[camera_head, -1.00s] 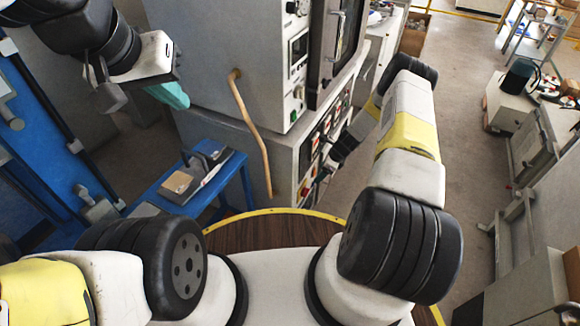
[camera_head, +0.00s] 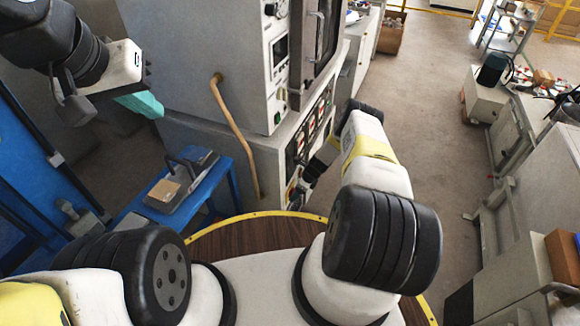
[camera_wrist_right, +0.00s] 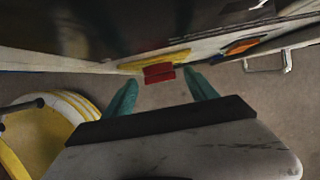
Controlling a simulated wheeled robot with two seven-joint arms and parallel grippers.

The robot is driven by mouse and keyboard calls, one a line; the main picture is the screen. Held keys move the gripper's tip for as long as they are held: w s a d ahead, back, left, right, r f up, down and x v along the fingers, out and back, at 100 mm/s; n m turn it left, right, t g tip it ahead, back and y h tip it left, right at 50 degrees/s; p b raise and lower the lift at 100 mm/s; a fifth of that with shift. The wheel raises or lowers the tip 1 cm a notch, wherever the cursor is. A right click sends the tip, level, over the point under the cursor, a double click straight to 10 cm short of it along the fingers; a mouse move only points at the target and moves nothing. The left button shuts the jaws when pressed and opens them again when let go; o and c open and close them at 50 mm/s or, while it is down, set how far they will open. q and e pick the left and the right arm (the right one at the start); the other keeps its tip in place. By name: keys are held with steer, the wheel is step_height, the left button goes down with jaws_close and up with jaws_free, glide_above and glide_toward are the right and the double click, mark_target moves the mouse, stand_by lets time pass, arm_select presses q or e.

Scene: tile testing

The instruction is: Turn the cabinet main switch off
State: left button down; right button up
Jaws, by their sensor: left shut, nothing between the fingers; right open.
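The grey cabinet (camera_head: 215,145) stands ahead, with a panel of dials and buttons on its front side. In the right wrist view the main switch shows as a red handle (camera_wrist_right: 158,73) on a yellow plate (camera_wrist_right: 155,60). My right gripper (camera_wrist_right: 164,80) is open, its teal fingers on either side of the red handle; I cannot tell whether they touch it. In the head view the right gripper is too small and dark to make out at the cabinet's lower front. My left gripper (camera_head: 140,104) is shut and empty, left of the cabinet.
A blue table (camera_head: 215,180) with a dark device and a small tan box stands left of the cabinet. A bent tan pipe (camera_head: 236,135) runs down the cabinet's side. The floor (camera_head: 425,90) right of the cabinet is open. Grey benches (camera_head: 525,190) line the right side.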

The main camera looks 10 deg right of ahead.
steer(key=c, duration=1.4)
steer(key=shift+s, duration=0.1)
steer(key=shift+t, duration=0.3)
steer(key=shift+s+a+f+n+t+h, duration=0.15)
steer(key=shift+s+n+t+h, duration=0.1)
steer(key=shift+t+h, duration=0.45)
steer(key=shift+s+a+n+t+h, duration=0.1)
steer(key=shift+s+n+t+h, duration=0.2)
steer(key=shift+t, duration=0.65)
steer(key=shift+s+a+f+n+t+h, duration=0.1)
steer(key=shift+a+n+t+h, duration=0.05)
steer(key=shift+t+h, duration=0.6)
